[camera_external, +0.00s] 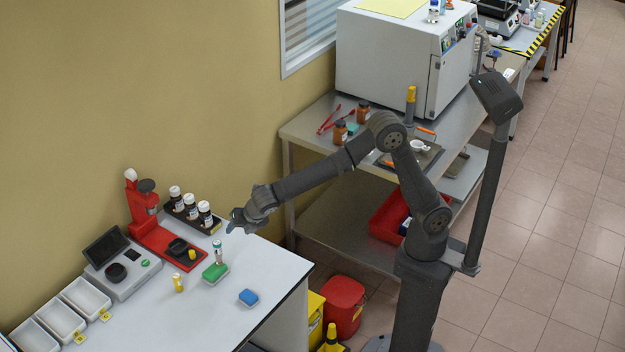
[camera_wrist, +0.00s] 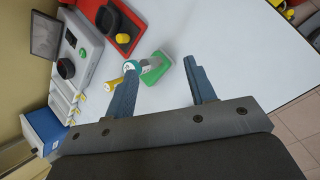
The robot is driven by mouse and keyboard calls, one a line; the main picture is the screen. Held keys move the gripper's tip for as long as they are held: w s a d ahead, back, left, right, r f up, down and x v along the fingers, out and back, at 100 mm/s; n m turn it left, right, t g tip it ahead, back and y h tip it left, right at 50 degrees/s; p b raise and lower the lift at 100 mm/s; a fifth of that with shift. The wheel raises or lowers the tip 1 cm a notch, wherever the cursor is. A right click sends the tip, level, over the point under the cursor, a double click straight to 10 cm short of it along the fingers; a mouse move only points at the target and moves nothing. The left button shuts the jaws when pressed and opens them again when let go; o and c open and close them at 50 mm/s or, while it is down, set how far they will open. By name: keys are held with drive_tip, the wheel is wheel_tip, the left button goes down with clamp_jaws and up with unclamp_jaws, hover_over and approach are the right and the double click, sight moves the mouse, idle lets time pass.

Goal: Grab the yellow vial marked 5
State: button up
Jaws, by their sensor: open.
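A small yellow vial (camera_external: 178,283) stands on the white bench, left of a green holder (camera_external: 215,272); its number is too small to read. In the wrist view the yellow vial (camera_wrist: 112,85) shows just left of my left finger, partly hidden.
A red press (camera_external: 160,235) with a small yellow piece (camera_external: 192,254) stands behind the vials. A rack of dark bottles (camera_external: 190,212) is along the wall. A grey instrument (camera_external: 122,268) and white trays (camera_external: 62,318) are left. A blue block (camera_external: 248,297) lies right; the bench's front is clear.

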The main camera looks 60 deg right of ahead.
drive_tip(key=a+n+t+y, duration=0.4)
drive_tip(key=a+n, duration=0.9)
drive_tip(key=a, duration=0.3)
approach(175, 288)
drive_tip(key=w, duration=0.1)
drive_tip(key=w+r, duration=0.2)
drive_tip(key=shift+w+a+m, duration=0.1)
drive_tip(key=shift+a+m, duration=0.3)
drive_tip(key=shift+s+f+x, duration=0.1)
drive_tip(key=shift+f+x, duration=0.05)
drive_tip(key=shift+x, duration=0.9)
drive_tip(key=shift+s+f+x, duration=0.1)
drive_tip(key=shift+x, duration=0.95)
drive_tip(key=shift+s+f+x, duration=0.1)
drive_tip(key=shift+f+x, duration=0.05)
drive_tip(key=shift+x, duration=0.9)
drive_tip(key=shift+a, duration=0.1)
drive_tip(key=c, duration=1)
drive_tip(key=shift+c, duration=0.2)
